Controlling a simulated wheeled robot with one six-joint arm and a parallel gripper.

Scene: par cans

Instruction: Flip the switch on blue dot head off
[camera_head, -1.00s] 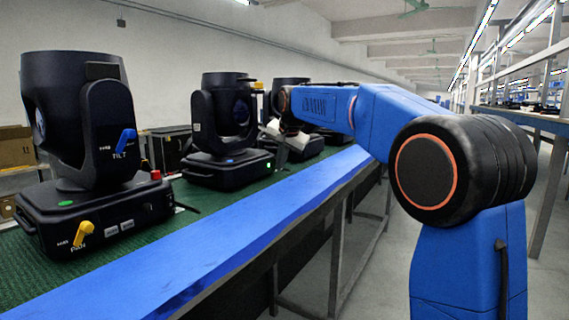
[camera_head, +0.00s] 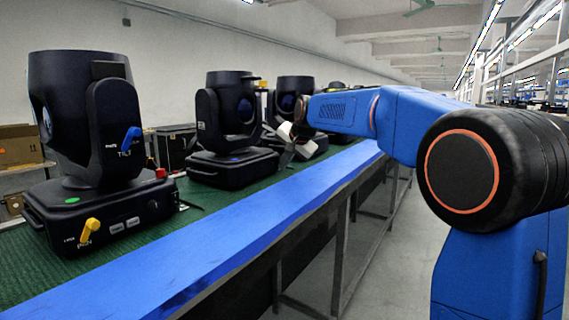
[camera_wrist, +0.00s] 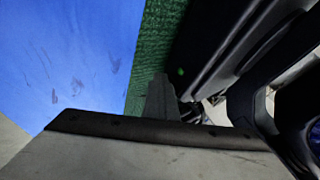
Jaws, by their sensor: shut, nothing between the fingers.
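A black moving head, second from the front in the head view (camera_head: 232,168), stands upright on the green-topped bench. A blue dot shows on its base in the earlier head frame but is hard to make out now. Its switches are too small to tell. My gripper (camera_head: 286,153) is shut and empty at the right of this head's base, in front of the third head (camera_head: 293,95). A gap or contact cannot be told. In the wrist view my gripper (camera_wrist: 162,86) points along the green mat, beside a black housing with a small green spot (camera_wrist: 212,50).
The nearest head (camera_head: 105,215) has a green dot, a blue tilt lever (camera_head: 131,138), a yellow pan lever (camera_head: 89,229) and a red knob. The blue bench edge (camera_head: 250,222) is bare. Shelving (camera_head: 490,95) runs along the right.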

